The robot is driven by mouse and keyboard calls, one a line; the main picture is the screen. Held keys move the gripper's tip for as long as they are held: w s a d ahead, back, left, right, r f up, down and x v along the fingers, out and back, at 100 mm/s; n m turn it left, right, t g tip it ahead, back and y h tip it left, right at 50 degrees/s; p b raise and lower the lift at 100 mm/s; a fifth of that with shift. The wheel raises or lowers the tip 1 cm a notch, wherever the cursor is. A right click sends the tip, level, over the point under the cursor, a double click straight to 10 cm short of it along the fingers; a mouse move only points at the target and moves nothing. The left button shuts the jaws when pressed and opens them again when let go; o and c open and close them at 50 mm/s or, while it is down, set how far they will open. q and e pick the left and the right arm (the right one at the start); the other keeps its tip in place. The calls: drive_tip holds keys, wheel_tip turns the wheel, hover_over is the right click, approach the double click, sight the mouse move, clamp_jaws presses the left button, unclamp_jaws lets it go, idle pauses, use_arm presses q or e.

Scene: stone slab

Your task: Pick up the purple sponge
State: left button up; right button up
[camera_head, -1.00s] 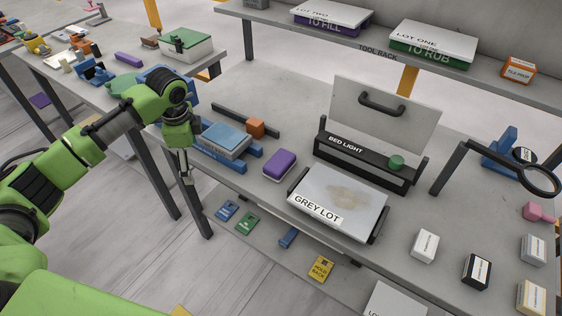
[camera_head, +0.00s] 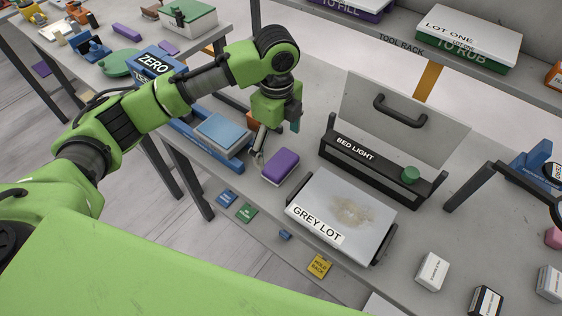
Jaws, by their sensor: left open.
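The purple sponge (camera_head: 281,165) is a small purple block with a pale underside. It lies flat on the grey bench, between the blue tray with a light-blue pad and the slab marked GREY LOT. My left gripper (camera_head: 259,158) points down just beside the sponge, at its left end and a little above it. It is open and holds nothing. Whether a finger touches the sponge I cannot tell. My right gripper is not in view.
The GREY LOT slab (camera_head: 335,251) stands right of the sponge, with the BED LIGHT bar (camera_head: 355,148) behind it. The light-blue pad (camera_head: 222,134) is close on the left. An orange block behind is partly hidden by my arm. The bench's front edge is near.

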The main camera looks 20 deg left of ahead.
sight(281, 162)
use_arm(q)
wheel_tip(281, 162, down, 3)
drive_tip(key=shift+r, duration=0.2)
drive_tip(key=shift+w+f, duration=0.15)
drive_tip(key=shift+f, duration=0.15)
drive_tip(key=f, duration=0.1)
drive_tip(key=f+p, duration=0.1)
drive_tip(key=f, duration=0.2)
drive_tip(key=shift+w+d+p, duration=0.2)
drive_tip(key=shift+d+p, duration=0.05)
drive_tip(key=shift+p, duration=0.1)
drive_tip(key=shift+f, duration=0.65)
drive_tip(key=c, duration=1)
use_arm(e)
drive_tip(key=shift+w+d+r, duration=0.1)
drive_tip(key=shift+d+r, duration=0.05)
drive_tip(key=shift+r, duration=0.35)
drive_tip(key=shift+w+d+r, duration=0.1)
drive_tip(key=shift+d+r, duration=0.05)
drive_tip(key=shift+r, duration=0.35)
